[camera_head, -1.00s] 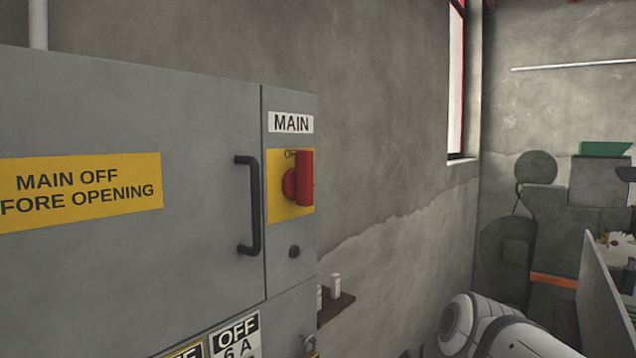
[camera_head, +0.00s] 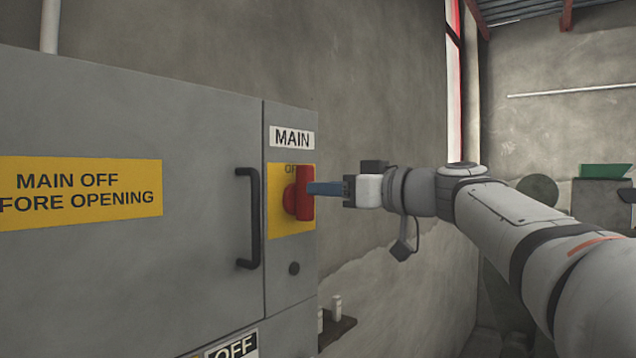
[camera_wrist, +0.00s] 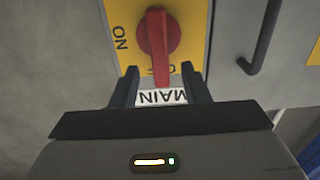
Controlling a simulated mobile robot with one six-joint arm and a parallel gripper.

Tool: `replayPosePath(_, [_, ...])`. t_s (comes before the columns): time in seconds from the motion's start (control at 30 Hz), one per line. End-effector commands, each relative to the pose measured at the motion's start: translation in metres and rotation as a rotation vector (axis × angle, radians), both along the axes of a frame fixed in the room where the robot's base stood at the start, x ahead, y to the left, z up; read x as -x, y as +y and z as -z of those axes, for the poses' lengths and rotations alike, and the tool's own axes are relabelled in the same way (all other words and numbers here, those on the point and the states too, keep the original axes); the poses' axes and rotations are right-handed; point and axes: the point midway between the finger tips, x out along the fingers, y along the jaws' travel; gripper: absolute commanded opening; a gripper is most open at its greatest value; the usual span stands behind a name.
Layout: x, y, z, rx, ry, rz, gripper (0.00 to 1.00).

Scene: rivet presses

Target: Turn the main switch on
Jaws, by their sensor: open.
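The main switch (camera_head: 305,194) is a red rotary handle on a yellow plate (camera_head: 277,222), below the MAIN label (camera_head: 292,138) on the grey cabinet. Its handle stands upright in the head view. In the wrist view the red handle (camera_wrist: 159,45) points down toward the OFF mark, which it partly covers; the ON mark (camera_wrist: 121,38) is to its left. My gripper (camera_head: 312,188) is level with the handle and reaches it from the right. In the wrist view my gripper (camera_wrist: 158,82) is open, with a finger on each side of the handle's lower end. I cannot tell whether the fingers touch it.
A black door handle (camera_head: 252,218) sticks out left of the switch. A small shelf (camera_head: 338,330) with white items is on the wall lower right.

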Motion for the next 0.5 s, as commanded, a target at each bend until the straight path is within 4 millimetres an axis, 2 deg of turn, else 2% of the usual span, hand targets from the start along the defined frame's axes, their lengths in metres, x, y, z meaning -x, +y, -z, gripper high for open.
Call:
replayPosePath(0.03, [-0.005,0.008,-0.002,0.000,0.003,-0.004,0.42])
replayPosePath(0.2, [-0.016,0.021,-0.001,0.000,0.002,-0.001,0.42])
replayPosePath(0.5, [-0.020,0.025,0.001,0.001,0.002,0.002,0.42])
